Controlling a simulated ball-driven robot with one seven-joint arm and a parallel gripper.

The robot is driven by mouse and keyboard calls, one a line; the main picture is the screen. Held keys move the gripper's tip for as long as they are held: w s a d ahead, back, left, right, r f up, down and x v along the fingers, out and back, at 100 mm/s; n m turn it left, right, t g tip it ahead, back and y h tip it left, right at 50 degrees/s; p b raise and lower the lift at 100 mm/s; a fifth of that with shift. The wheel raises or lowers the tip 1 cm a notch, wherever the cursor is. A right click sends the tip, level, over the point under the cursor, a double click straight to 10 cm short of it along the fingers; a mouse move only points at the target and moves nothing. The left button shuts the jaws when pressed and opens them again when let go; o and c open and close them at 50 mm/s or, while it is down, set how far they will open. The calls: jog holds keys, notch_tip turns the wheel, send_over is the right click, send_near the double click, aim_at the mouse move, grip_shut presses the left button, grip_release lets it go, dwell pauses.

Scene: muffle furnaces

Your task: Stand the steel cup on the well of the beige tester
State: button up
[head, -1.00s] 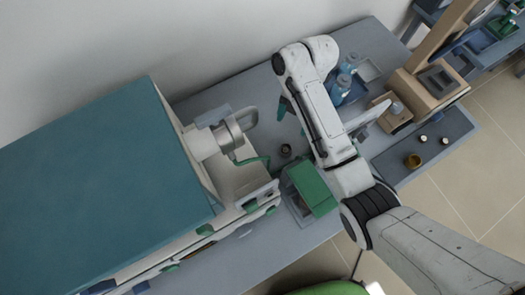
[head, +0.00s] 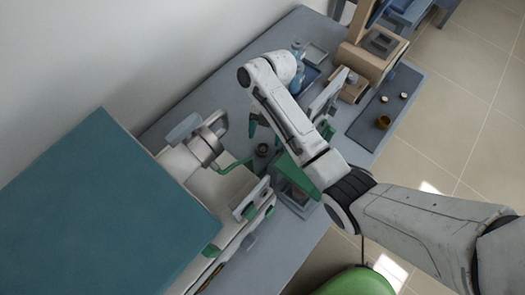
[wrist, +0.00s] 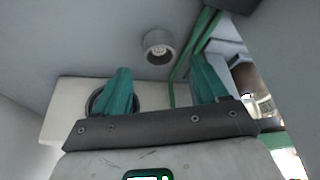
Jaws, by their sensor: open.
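The steel cup (head: 262,150) is a small dark grey cylinder standing on the grey bench. In the wrist view it (wrist: 158,47) shows its open mouth, just beyond and between my fingertips, apart from them. My gripper (head: 265,134) has green fingers and is open and empty, just above the cup in the head picture. In the wrist view both fingers of my gripper (wrist: 162,68) are spread. The beige tester (head: 368,62) stands at the far end of the bench. A grey round part (head: 352,78), which may be its well, shows on its low front block.
A large teal-topped furnace (head: 90,205) fills the left, with a steel cylinder and green tube near the cup. Blue bottles (head: 297,70) stand behind my arm. A dark mat (head: 365,135) holds a brass cup (head: 383,121) and small pieces. A green-lidded box (head: 297,175) lies close by.

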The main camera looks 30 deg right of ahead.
aim_at(262, 150)
jog(key=shift+p+x, duration=0.35)
jog(key=shift+x, duration=2)
jog(key=shift+d, duration=0.1)
jog(key=shift+c, duration=0.5)
jog(key=shift+w+r, duration=0.1)
jog(key=c, duration=1.2)
